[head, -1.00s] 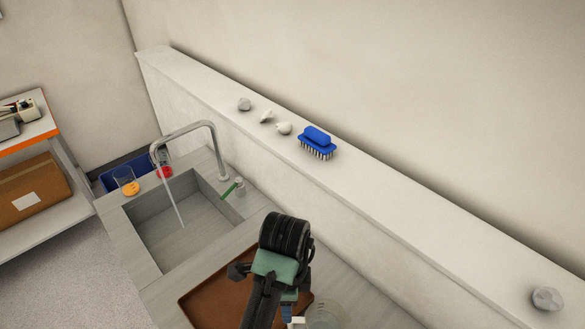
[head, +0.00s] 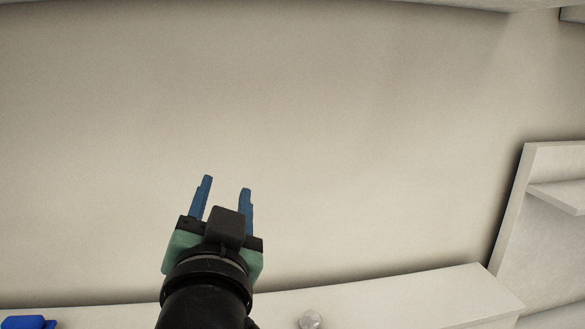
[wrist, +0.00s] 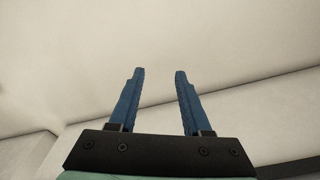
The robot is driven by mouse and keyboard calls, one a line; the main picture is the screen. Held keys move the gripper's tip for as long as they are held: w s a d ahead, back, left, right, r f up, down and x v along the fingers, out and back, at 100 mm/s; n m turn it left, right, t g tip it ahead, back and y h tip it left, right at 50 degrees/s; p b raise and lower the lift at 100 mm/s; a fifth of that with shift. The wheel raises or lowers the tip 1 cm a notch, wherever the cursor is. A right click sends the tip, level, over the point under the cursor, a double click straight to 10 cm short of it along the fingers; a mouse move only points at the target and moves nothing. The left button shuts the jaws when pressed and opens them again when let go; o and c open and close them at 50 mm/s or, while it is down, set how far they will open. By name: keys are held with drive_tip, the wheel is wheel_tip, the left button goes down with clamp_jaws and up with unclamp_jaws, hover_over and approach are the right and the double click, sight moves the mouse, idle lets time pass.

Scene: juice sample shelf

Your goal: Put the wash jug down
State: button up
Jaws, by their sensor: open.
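My gripper (head: 226,186) is raised in front of the bare wall, with its two blue fingers apart and nothing between them. The wrist view also shows the open, empty fingers (wrist: 160,72) against pale wall surfaces. The wash jug cannot be made out in either view of this moment.
A pale ledge (head: 400,303) runs along the bottom of the head view. A blue brush (head: 28,322) is partly cut off at its left, and a grey lump (head: 311,319) lies near the middle. White shelving (head: 545,215) stands at the right. The wall area around my gripper is clear.

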drive_tip(key=s+d+r+n+t+h, duration=0.1)
drive_tip(key=s+d+r+t, duration=0.3)
drive_tip(key=r, duration=0.5)
drive_tip(key=s+d+r+n+t+h, duration=0.1)
drive_tip(key=s+d+r+t+h, duration=0.2)
drive_tip(key=s+d+r, duration=0.4)
wheel_tip(320, 180, up, 3)
drive_tip(key=shift+s+d+f+n+t, duration=0.1)
drive_tip(key=shift+s+d+n+t, duration=0.2)
drive_tip(key=shift+s+t, duration=0.6)
wheel_tip(320, 180, down, 9)
drive_tip(key=b, duration=0.8)
drive_tip(key=shift+w+a+b, duration=0.1)
drive_tip(key=shift+w+b, duration=0.05)
drive_tip(key=shift+b, duration=0.15)
drive_tip(key=shift+a+r, duration=0.15)
drive_tip(key=shift+r, duration=0.1)
